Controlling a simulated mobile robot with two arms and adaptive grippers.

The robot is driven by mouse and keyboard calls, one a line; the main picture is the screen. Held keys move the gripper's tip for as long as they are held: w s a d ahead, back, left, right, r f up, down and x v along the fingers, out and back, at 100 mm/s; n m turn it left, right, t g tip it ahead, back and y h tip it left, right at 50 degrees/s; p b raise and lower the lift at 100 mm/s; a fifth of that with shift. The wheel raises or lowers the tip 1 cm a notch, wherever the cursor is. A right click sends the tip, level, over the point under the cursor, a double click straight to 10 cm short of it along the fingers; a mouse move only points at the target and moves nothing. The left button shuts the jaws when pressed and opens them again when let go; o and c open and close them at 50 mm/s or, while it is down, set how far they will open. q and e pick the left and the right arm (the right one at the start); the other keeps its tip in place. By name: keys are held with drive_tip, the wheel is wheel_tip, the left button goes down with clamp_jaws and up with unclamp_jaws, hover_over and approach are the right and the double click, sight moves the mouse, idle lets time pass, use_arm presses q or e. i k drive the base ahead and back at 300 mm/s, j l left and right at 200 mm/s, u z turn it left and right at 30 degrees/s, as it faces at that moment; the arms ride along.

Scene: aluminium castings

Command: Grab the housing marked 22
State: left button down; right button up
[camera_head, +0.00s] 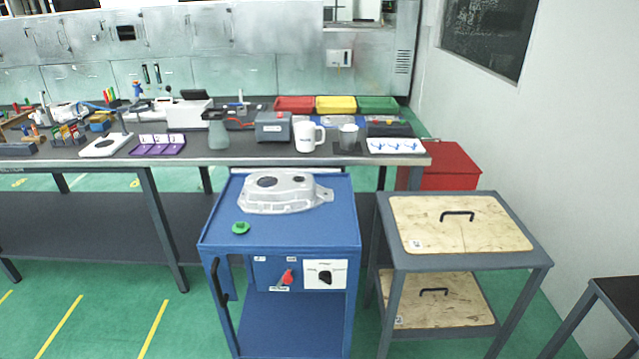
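A silver-grey aluminium casting (285,192), shaped like a housing with dark round openings, lies on top of the blue cart (215,229). No number 22 is readable on it at this size. No other casting of this kind shows clearly. Neither of my grippers is in the head view, and nothing in view touches the casting.
A green button (240,228) sits on the cart's front left corner. A grey stand with wooden panels (458,224) is on the right. Behind is a long workbench (230,156) with a white mug (308,136) and a purple tray (158,145). Green floor at front left is clear.

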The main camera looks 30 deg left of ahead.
sight(264, 193)
drive_tip(key=j+z, duration=0.2)
drive_tip(key=j, duration=0.45)
drive_tip(key=i+j+z, duration=0.15)
drive_tip(key=j, duration=0.5)
drive_tip(key=k+j+z, duration=0.2)
drive_tip(key=j, duration=0.45)
drive_tip(key=j+z, duration=0.15)
drive_tip(key=j, duration=0.55)
drive_tip(key=j+z, duration=0.2)
drive_tip(key=j, duration=0.4)
drive_tip(key=k, duration=0.05)
